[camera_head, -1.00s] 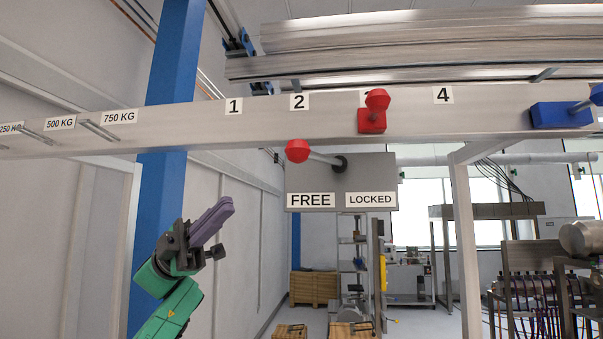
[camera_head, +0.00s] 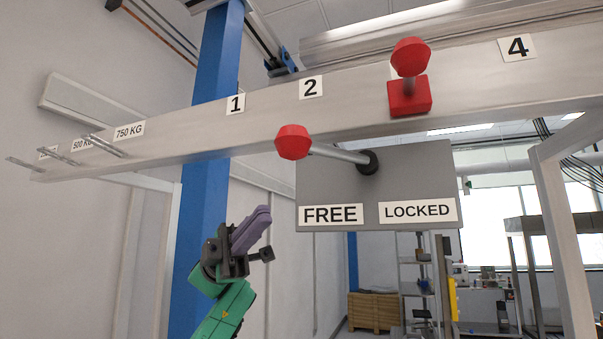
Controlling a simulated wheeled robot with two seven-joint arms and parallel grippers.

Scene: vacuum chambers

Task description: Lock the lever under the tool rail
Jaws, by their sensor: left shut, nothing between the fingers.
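The lever (camera_head: 338,153) has a red knob (camera_head: 292,142) and a metal rod that runs from a dark pivot on a grey plate (camera_head: 420,174) under the tool rail (camera_head: 190,133). The rod points left, with the knob above the FREE label (camera_head: 331,215). The LOCKED label (camera_head: 417,211) is to the right on the same plate. My left gripper (camera_head: 259,222) has purple fingers, shut and empty. It is below and left of the knob, apart from it. My right gripper is not in view.
A red tool holder (camera_head: 409,97) with a red knob sits on the rail near 3. Several pegs with weight labels (camera_head: 129,130) stick out at the rail's left. A blue column (camera_head: 209,130) stands behind my left arm. The space between gripper and knob looks clear.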

